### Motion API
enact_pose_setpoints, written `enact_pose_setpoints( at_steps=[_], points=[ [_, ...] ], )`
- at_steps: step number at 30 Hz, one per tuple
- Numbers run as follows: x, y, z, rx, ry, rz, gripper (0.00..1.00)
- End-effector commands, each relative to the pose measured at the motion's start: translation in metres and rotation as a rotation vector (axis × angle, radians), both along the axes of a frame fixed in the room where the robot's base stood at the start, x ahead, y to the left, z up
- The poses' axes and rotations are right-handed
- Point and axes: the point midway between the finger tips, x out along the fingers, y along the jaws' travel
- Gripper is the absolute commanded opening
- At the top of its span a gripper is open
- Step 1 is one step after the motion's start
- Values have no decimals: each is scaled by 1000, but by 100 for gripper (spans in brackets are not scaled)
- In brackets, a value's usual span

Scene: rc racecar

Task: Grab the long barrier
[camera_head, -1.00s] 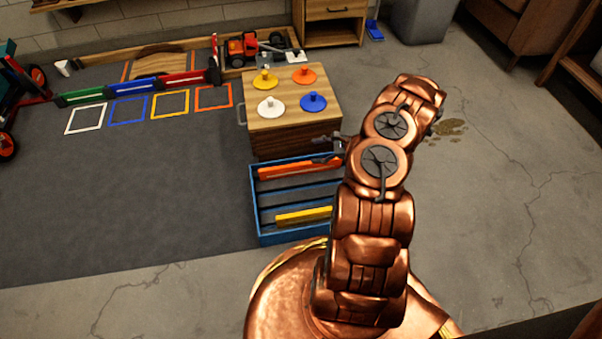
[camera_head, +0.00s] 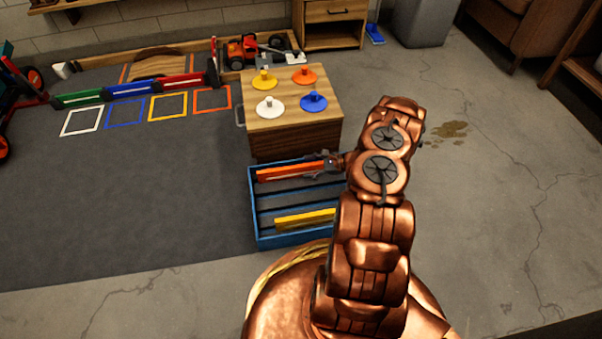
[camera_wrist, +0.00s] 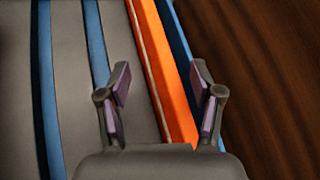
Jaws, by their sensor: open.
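A long orange barrier (camera_head: 290,172) lies along the far side of a blue slatted crate (camera_head: 252,205). A yellow barrier (camera_head: 306,219) lies near the crate's near side, its right end hidden by my arm. My gripper (camera_head: 332,165) is at the right end of the orange barrier. In the wrist view, my open gripper (camera_wrist: 164,82) has one finger on each side of the orange barrier (camera_wrist: 165,70), with gaps to both. I cannot tell how deep the fingers reach beside it.
A wooden cabinet (camera_head: 293,133) with several coloured knobbed discs stands right behind the crate. Green, blue and red barriers (camera_head: 132,88) stand on the dark mat behind coloured square outlines. Bare floor lies to the right of my arm.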

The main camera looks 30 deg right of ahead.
Motion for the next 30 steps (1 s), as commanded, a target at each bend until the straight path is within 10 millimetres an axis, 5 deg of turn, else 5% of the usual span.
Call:
enact_pose_setpoints(
  at_steps=[7, 17, 30],
  points=[
    [21, 20, -18, 0, 2, 2, 65],
    [25, 23, -19, -1, 1, 0, 65],
    [25, 23, -19, 0, 1, 1, 20]
  ],
)
